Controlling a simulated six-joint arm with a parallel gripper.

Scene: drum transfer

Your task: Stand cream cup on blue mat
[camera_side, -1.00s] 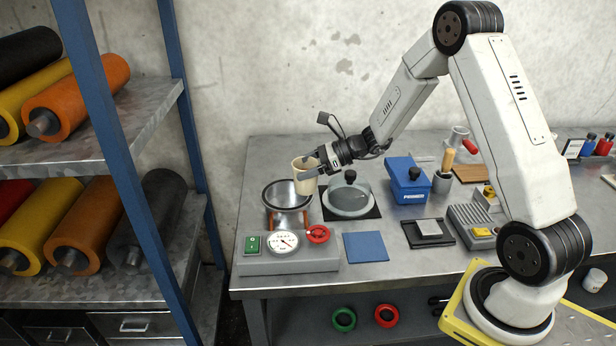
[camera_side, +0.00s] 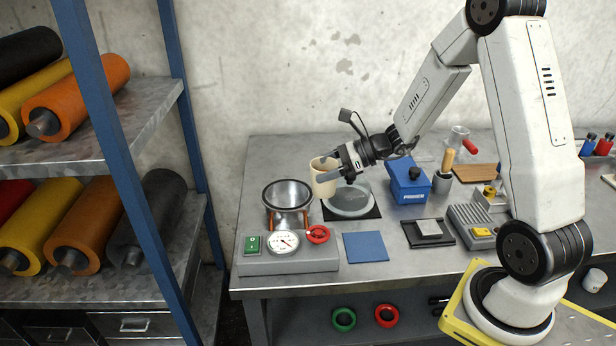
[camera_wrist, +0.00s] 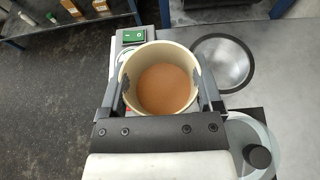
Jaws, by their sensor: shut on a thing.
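The cream cup (camera_side: 322,180) is between the fingers of my gripper (camera_side: 340,172), which is shut on it. It is held upright above the bench, between the metal bowl and the round glass lid. In the wrist view the cup (camera_wrist: 124,75) is seen from above, with a brown-orange inside and a finger on each side. The blue mat (camera_side: 366,247) lies flat and bare on the bench, in front of the lid and right of the control box. The mat does not show in the wrist view.
The metal bowl (camera_side: 287,196) stands on orange legs behind the control box (camera_side: 262,262) with a red knob. The glass lid (camera_side: 349,203) lies on a black pad. A blue box (camera_side: 408,180) and a black-framed tray (camera_side: 428,233) stand to the right.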

